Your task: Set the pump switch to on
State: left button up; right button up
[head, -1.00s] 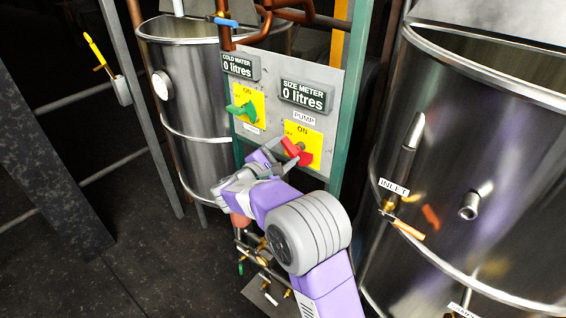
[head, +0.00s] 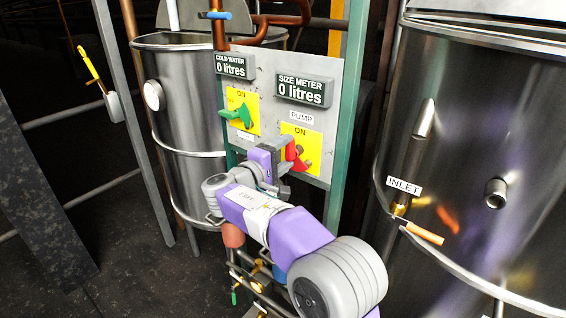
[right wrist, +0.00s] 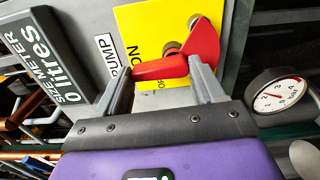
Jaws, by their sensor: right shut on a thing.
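The red pump switch handle (head: 294,153) sits on a yellow plate (head: 305,137) marked ON, below the PUMP label, on a grey panel. My right gripper (head: 283,160) is at this handle. In the right wrist view, the red handle (right wrist: 203,48) has its narrow end between the two fingers of the right gripper (right wrist: 160,75), and its broad end points to the upper right. The gripper is shut on it. The handle's exact setting is partly hidden by the gripper in the head view. My left gripper is not in view.
A green switch (head: 238,115) is up and left of the pump switch. The size meter (head: 304,90) and cold water meter (head: 234,66) both read 0 litres. Steel tanks stand on both sides, one with an INLET valve (head: 400,209). A round gauge (right wrist: 280,96) is near the gripper.

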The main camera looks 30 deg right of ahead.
jog(key=shift+m, duration=0.3)
dwell(0.4)
jog(key=o, duration=1)
jog(key=shift+o, duration=0.2)
jog(key=v, duration=0.7)
jog(key=shift+s+a, duration=0.15)
jog(key=shift+a, duration=0.15)
